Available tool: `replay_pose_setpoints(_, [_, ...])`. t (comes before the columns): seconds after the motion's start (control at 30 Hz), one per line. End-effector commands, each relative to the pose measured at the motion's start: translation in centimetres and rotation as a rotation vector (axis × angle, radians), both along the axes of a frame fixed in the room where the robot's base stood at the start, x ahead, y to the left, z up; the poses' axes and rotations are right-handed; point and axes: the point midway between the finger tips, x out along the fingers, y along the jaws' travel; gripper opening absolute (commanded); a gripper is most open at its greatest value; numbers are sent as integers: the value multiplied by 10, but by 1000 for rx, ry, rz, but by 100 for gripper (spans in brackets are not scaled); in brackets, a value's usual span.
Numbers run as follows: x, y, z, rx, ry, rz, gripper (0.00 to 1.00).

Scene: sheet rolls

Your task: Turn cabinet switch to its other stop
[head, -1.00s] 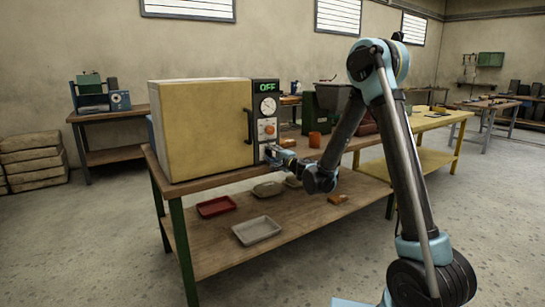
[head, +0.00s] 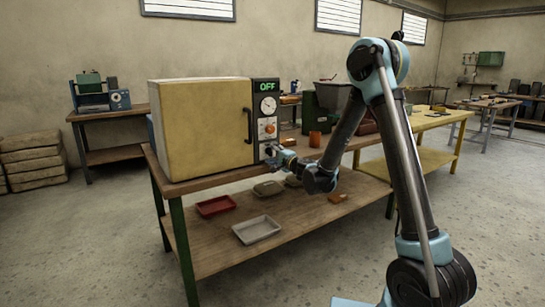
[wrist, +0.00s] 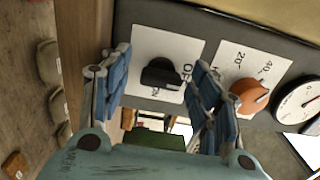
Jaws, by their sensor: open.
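The cabinet (head: 205,125) is a tan box with a dark control panel on its right side, standing on a wooden bench. Its lit display (head: 266,87) reads OFF. In the wrist view the switch is a black knob (wrist: 160,75) on a white plate marked OFF and ON. My gripper (wrist: 158,82) is open, with one blue finger on each side of the knob; I cannot tell whether either finger touches it. In the head view my gripper (head: 271,154) is at the lower panel and the black knob cannot be made out.
An orange knob (wrist: 250,95) on a numbered plate is close beside the right finger, with a round gauge (wrist: 300,103) beyond it. A dark door handle (head: 249,126) juts from the cabinet front. Trays (head: 257,230) lie on the lower shelf.

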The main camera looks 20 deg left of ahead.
Motion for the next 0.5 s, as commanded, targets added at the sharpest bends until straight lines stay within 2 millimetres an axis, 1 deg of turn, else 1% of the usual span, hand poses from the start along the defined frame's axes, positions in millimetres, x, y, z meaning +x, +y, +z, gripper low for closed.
replay_pose_setpoints(0.17, [-1, -2, 0, 0, 0, -1, 57])
replay_pose_setpoints(0.27, [-6, -9, 0, 1, 1, -1, 57])
replay_pose_setpoints(0.37, [-16, -20, 0, 1, 1, -2, 57])
replay_pose_setpoints(0.5, [-34, -41, 0, 0, 1, -2, 57])
